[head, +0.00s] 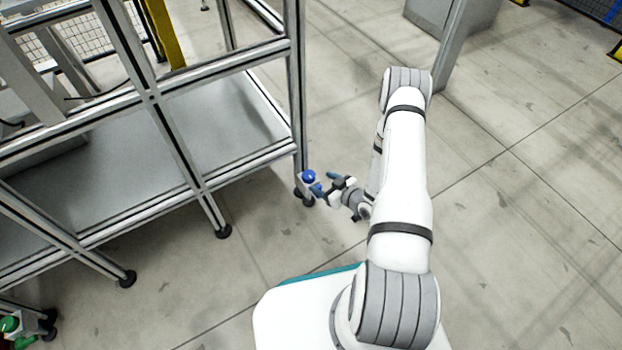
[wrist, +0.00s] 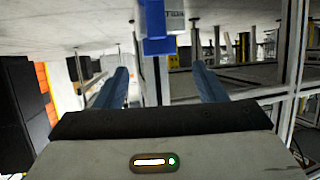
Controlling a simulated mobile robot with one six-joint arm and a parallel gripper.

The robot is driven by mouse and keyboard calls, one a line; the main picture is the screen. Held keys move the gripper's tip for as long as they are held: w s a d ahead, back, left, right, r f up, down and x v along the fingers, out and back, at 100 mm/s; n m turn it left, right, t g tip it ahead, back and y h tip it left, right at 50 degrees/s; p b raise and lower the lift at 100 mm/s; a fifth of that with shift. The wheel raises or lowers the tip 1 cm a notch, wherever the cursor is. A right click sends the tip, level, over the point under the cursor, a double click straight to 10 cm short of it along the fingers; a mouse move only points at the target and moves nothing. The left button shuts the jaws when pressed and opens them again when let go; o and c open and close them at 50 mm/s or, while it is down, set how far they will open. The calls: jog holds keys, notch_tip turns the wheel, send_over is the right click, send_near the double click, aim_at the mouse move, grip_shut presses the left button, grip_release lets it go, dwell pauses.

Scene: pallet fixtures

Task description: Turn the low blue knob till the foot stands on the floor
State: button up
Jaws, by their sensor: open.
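The low blue knob (head: 309,177) sits near the bottom of the frame's right corner post, just above a black foot (head: 307,201). I cannot tell whether that foot touches the floor. My gripper (head: 326,184) is just right of the knob, low over the floor, with its blue fingers pointing at it. In the wrist view the blue knob (wrist: 155,32) shows at the top middle, beside a pale block with dark lettering.
The metal frame (head: 150,97) with its grey lower shelf (head: 225,125) fills the left. Other black feet stand along its lower edge. A green knob (head: 10,324) is at the bottom left. A grey post (head: 452,45) stands at the back. The floor to the right is clear.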

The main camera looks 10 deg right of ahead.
aim_at(312, 177)
jog(key=b+x, duration=0.2)
jog(key=x, duration=0.3)
jog(key=shift+w+a+f, duration=0.15)
jog(key=shift+f, duration=0.05)
jog(key=shift+b+x, duration=0.3)
jog(key=shift+x, duration=0.45)
jog(key=shift+r, duration=0.2)
jog(key=shift+c, duration=0.3)
jog(key=c, duration=0.9)
